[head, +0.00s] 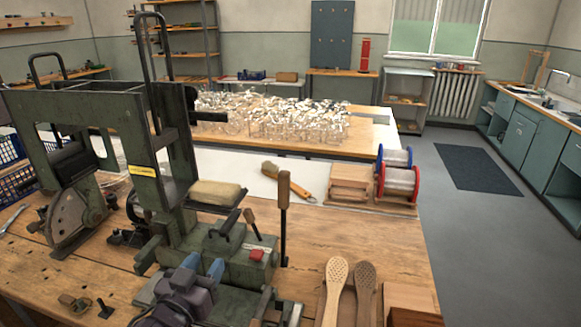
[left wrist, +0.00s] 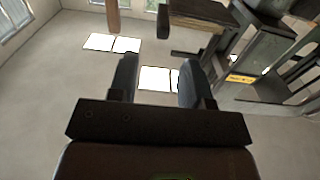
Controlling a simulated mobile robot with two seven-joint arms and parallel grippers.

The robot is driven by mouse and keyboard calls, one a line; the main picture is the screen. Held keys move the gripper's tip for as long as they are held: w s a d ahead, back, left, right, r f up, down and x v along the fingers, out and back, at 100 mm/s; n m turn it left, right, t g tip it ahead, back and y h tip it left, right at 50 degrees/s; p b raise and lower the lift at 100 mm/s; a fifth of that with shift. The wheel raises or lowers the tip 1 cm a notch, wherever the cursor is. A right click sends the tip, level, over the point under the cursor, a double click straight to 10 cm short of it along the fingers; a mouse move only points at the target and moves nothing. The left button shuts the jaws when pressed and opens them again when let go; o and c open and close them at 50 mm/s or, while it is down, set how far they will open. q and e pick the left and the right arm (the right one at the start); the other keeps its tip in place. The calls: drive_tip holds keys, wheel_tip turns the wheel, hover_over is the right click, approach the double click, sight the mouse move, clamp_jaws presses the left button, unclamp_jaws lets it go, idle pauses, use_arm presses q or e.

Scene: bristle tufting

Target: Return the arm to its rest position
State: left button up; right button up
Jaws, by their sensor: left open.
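My left gripper (head: 204,266) is low in the head view, in front of the green tufting machine (head: 225,245). Its two bluish fingertips are apart and point up and away, with nothing seen between them. In the left wrist view the gripper (left wrist: 158,70) is open and empty, with bright rectangular panels far behind the gap. The machine's frame with its yellow label (left wrist: 240,79) shows at the upper right there. My right gripper is not in view.
A red button (head: 257,254) is close beside the gripper. The bench's right middle is clear.

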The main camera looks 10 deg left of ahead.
use_arm(q)
drive_tip(key=s+f+g, duration=0.1)
drive_tip(key=s+f, duration=0.1)
drive_tip(key=f, duration=0.3)
drive_tip(key=s+a+f+m+g, duration=0.1)
drive_tip(key=s+f, duration=0.1)
drive_tip(key=f, duration=0.3)
drive_tip(key=s+a+f+g, duration=0.1)
drive_tip(key=s+f, duration=0.1)
drive_tip(key=f, duration=0.3)
drive_tip(key=shift+s+f+m+g+y, duration=0.3)
drive_tip(key=shift+s+f+g+y, duration=0.1)
drive_tip(key=s+a+f+n+g+y, duration=0.1)
drive_tip(key=s+f+g, duration=0.2)
drive_tip(key=s+f, duration=0.6)
drive_tip(key=shift+s+a+n, duration=0.25)
drive_tip(key=shift+s+n, duration=0.05)
drive_tip(key=shift+s, duration=0.8)
